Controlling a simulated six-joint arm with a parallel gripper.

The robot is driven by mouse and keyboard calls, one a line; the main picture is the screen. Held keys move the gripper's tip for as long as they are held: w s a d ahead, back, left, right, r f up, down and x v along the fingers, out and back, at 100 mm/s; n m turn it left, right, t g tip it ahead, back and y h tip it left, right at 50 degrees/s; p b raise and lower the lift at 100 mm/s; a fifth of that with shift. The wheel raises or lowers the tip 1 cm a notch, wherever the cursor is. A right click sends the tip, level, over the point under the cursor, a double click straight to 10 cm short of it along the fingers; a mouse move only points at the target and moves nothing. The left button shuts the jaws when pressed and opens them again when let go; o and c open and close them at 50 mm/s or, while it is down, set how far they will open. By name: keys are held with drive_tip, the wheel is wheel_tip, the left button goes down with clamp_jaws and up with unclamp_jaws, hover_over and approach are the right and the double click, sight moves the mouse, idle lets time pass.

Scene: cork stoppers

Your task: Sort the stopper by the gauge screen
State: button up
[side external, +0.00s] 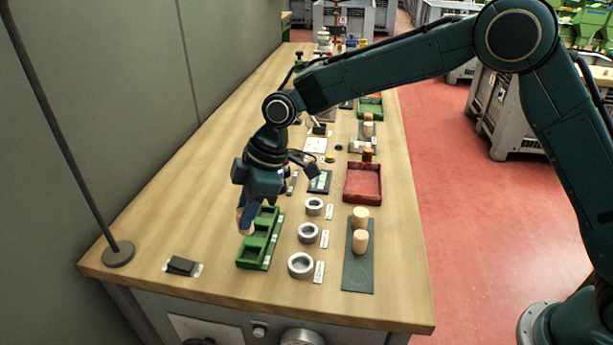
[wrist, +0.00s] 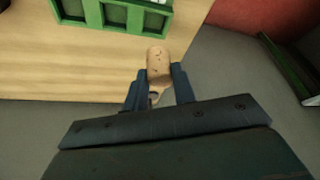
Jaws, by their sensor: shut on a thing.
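My gripper (side external: 246,222) is shut on a tan cork stopper (wrist: 158,62), seen clearly between the two fingers in the wrist view. In the side view my gripper is low at the left side of the green compartment tray (side external: 274,246), and the fingers hide part of the tray. Whether the stopper touches anything below cannot be told. The tray also shows at the top of the wrist view (wrist: 112,30). The gauge screen (side external: 319,182) lies on the bench beyond the tray; its reading is too small to make out.
Several grey rings (side external: 301,265) with labels stand right of the tray. Two cork stoppers (side external: 360,241) stand on a dark mat (side external: 357,278). A red tray (side external: 362,198) lies behind them. A black switch (side external: 181,265) is at the front left, near a pole base (side external: 118,255).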

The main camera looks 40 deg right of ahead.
sight(250, 230)
drive_tip(key=shift+f, duration=2.7)
drive_tip(key=shift+f, duration=1.4)
idle(1.1)
drive_tip(key=o, duration=1.1)
drive_tip(key=shift+r, duration=0.1)
drive_tip(key=v, duration=1.3)
drive_tip(key=shift+r, duration=0.3)
drive_tip(key=shift+s, duration=0.1)
